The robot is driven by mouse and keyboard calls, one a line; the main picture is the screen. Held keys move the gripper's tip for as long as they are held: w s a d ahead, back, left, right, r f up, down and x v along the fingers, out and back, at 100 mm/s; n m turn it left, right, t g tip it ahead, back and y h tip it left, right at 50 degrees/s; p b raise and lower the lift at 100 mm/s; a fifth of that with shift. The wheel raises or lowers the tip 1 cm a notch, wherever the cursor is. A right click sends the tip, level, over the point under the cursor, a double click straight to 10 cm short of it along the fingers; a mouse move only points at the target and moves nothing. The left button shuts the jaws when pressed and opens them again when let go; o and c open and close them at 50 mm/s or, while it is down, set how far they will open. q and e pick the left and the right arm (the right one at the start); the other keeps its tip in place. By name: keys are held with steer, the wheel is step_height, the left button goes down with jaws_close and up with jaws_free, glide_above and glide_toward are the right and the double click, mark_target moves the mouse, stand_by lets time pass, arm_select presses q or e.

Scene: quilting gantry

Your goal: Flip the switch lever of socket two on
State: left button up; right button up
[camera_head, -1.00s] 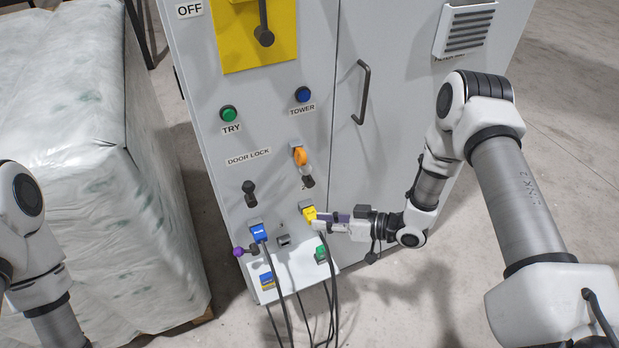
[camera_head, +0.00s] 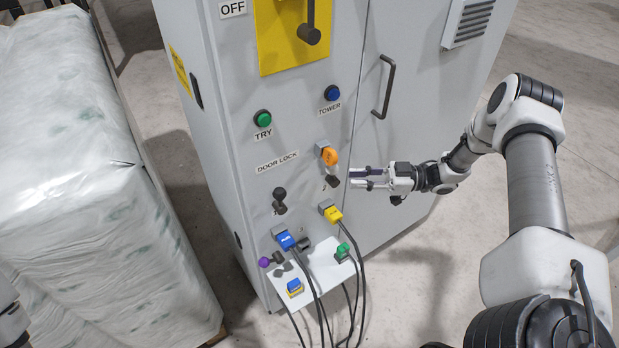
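A grey cabinet (camera_head: 228,165) carries the sockets and levers on its front. A yellow plug (camera_head: 333,213) sits in a right-hand socket, and a blue plug (camera_head: 285,240) sits in a socket lower left. Dark levers or knobs show at the door lock (camera_head: 280,200), under the orange piece (camera_head: 332,181) and between the plugs (camera_head: 303,244). I see no socket numbers, so I cannot tell which is socket two. My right gripper (camera_head: 352,179) is open and empty, right of the orange piece and above the yellow plug.
A small white shelf (camera_head: 318,272) holds a green plug (camera_head: 342,251) and a blue-yellow piece (camera_head: 295,287). Cables hang down below it. A purple knob (camera_head: 264,262) is at left. A door handle (camera_head: 384,86) juts out at right. A wrapped pallet load (camera_head: 90,190) stands left.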

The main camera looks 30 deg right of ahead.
mark_target(334, 183)
steer(key=x, duration=0.6)
steer(key=shift+w+a, duration=0.2)
steer(key=shift+a, duration=0.2)
steer(key=shift+s+d+f, duration=0.1)
steer(key=shift+d, duration=0.15)
jaws_close()
steer(key=shift+f+b, duration=0.15)
steer(key=shift+b, duration=0.15)
steer(key=shift+f+m+t+y+b, duration=0.25)
steer(key=shift+m+y+b, duration=0.3)
steer(key=shift+b, duration=0.65)
steer(key=shift+r+y, duration=0.25)
steer(key=shift+r, duration=0.2)
jaws_free()
arm_select(q)
steer(key=f, duration=0.2)
steer(key=shift+s+d+f, duration=0.2)
steer(key=shift+d+f, duration=0.1)
steer(key=shift+f, duration=0.05)
